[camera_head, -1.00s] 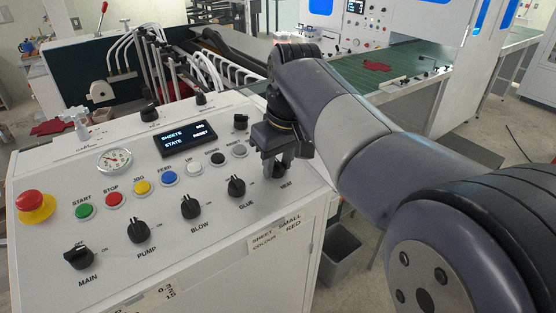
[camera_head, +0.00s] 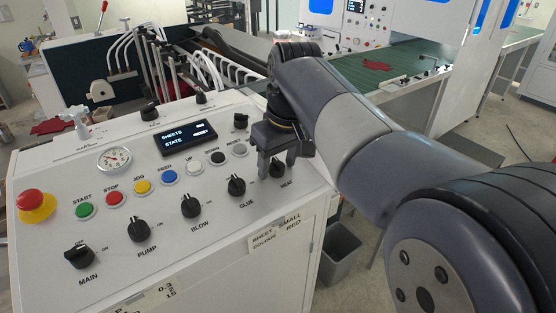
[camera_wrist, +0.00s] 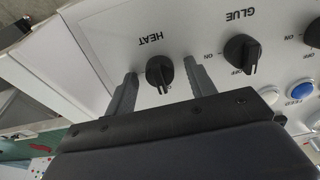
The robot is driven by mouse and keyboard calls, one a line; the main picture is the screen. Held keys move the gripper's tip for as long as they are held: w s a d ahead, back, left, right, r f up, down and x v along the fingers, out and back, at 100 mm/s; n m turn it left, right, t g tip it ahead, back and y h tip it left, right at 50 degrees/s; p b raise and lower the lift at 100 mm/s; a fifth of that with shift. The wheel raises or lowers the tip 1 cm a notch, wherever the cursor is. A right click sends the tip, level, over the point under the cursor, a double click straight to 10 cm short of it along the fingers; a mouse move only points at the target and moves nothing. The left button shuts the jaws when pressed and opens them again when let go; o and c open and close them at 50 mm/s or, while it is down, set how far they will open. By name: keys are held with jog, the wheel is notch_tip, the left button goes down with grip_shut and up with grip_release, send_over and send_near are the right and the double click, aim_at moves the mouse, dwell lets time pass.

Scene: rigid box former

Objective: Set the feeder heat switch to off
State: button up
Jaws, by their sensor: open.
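The black feeder heat switch (camera_wrist: 160,73) is a rotary knob with a raised grip, above the printed word HEAT in the head view. In the head view the knob (camera_head: 277,169) is at the right end of the lower knob row, partly hidden by my fingers. My gripper (camera_wrist: 164,82) is open, with one finger on each side of the knob. Gaps show between fingers and knob in the wrist view. A pale pointer line on the knob points towards the bottom of the wrist view. Its OFF and ON marks are not readable.
The glue knob (camera_head: 236,186) is the nearest neighbour on the left. Blow (camera_head: 191,206), pump (camera_head: 138,229) and main (camera_head: 79,256) knobs follow. A row of coloured buttons and a lit display (camera_head: 186,137) lie above. A grey bin (camera_head: 341,255) stands on the floor at right.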

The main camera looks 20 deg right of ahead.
jog(key=v, duration=1)
jog(key=shift+r, duration=0.4)
jog(key=shift+s+f, duration=0.1)
jog(key=shift+s, duration=0.05)
jog(key=x, duration=1)
jog(key=shift+f, duration=0.3)
